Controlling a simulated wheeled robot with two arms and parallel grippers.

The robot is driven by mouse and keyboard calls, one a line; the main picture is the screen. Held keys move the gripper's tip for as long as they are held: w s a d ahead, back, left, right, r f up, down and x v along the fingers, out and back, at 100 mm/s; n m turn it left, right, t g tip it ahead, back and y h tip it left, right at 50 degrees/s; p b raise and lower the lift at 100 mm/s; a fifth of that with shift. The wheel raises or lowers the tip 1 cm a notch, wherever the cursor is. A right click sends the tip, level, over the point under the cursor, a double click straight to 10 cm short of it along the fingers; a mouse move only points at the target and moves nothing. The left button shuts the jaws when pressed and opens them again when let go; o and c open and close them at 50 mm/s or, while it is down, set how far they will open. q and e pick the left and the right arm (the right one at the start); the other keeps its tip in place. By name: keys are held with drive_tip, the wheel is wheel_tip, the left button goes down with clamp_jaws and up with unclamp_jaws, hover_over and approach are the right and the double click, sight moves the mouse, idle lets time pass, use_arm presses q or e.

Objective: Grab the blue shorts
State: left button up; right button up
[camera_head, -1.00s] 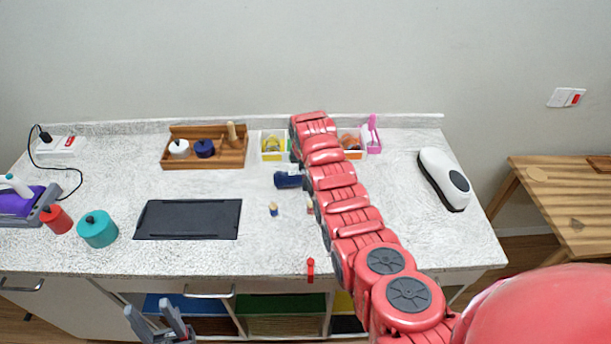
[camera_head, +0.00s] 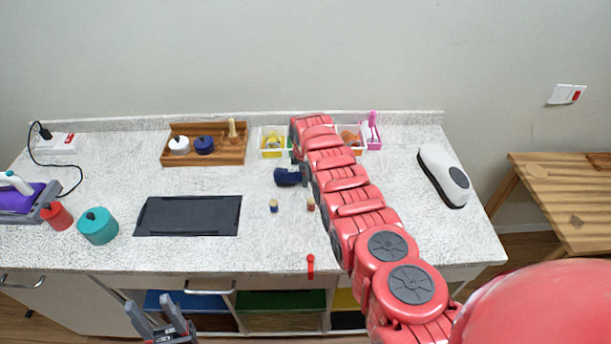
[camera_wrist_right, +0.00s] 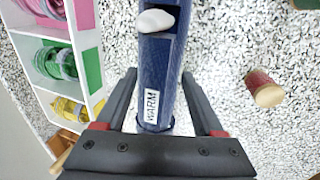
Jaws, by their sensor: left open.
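I see no garment that I can make out as blue shorts. A dark blue object (camera_head: 288,177) lies on the counter at the end of my right arm. In the right wrist view this blue object (camera_wrist_right: 160,85) is long, with a white part near its top and a label reading WARM. My right gripper (camera_wrist_right: 158,76) is open, its fingers on either side of the object with visible gaps. In the head view that gripper is mostly hidden by my arm. My left gripper (camera_head: 151,304) is open and empty, low in front of the cabinet.
A black mat (camera_head: 188,216), teal pot (camera_head: 98,226), red cylinder (camera_head: 57,216) and wooden box (camera_head: 240,155) are on the counter (camera_head: 270,245). A white device (camera_head: 443,176) stands right. Small bins are at the back. Blue (camera_head: 190,300) and green (camera_head: 282,300) shelf compartments are below.

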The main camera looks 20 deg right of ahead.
clamp_jaws()
